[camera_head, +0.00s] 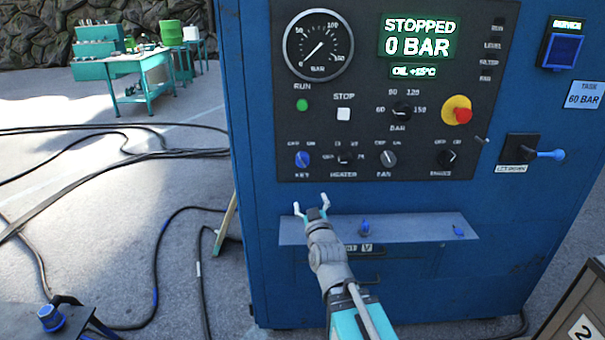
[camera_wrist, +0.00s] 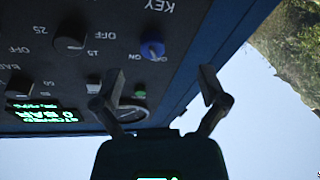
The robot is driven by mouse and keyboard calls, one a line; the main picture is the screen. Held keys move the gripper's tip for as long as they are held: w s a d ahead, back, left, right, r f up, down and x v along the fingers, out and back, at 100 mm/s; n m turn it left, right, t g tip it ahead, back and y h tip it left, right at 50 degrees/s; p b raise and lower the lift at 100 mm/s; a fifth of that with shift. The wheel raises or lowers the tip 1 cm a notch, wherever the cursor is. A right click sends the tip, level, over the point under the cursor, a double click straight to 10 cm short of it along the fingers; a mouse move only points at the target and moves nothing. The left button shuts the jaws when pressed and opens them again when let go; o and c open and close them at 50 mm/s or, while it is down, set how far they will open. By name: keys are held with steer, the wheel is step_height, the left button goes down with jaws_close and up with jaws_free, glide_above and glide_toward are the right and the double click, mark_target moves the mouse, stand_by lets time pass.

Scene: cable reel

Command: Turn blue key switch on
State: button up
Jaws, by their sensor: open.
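The blue key switch (camera_head: 302,159) is a small blue knob at the lower left of the dark control panel (camera_head: 375,100), above a KEY label. In the wrist view the blue key switch (camera_wrist: 152,48) shows near the top middle, with OFF and ON marks beside it. My gripper (camera_head: 311,208) is open and empty, below the panel's lower left in the head view. In the wrist view my gripper (camera_wrist: 157,88) has its two fingers spread, with the knob beyond them and apart from them. The display reads STOPPED, 0 BAR.
A heater knob (camera_head: 344,159), a fan knob (camera_head: 388,158) and a red emergency button (camera_head: 457,110) share the panel. A metal shelf (camera_head: 410,228) juts out below it. Cables (camera_head: 150,235) lie on the floor to the left. A task card (camera_head: 585,95) reads 60 BAR.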

mark_target(303, 166)
steer(key=shift+s+a+r+t+h+b, duration=0.15)
steer(key=shift+s+r+t+b, duration=0.2)
steer(key=shift+t, duration=0.35)
steer(key=shift+s+a+r+t+h+b, duration=0.15)
steer(key=shift+s+r+t+b, duration=0.1)
steer(key=shift+r+t+b, duration=0.35)
steer(key=shift+w+d+f, duration=0.1)
steer(key=shift+w, duration=0.05)
steer(key=p+x, duration=0.5)
steer(key=x, duration=0.8)
steer(key=shift+w, duration=0.25)
steer(key=shift+c, duration=0.3)
steer(key=c, duration=1.1)
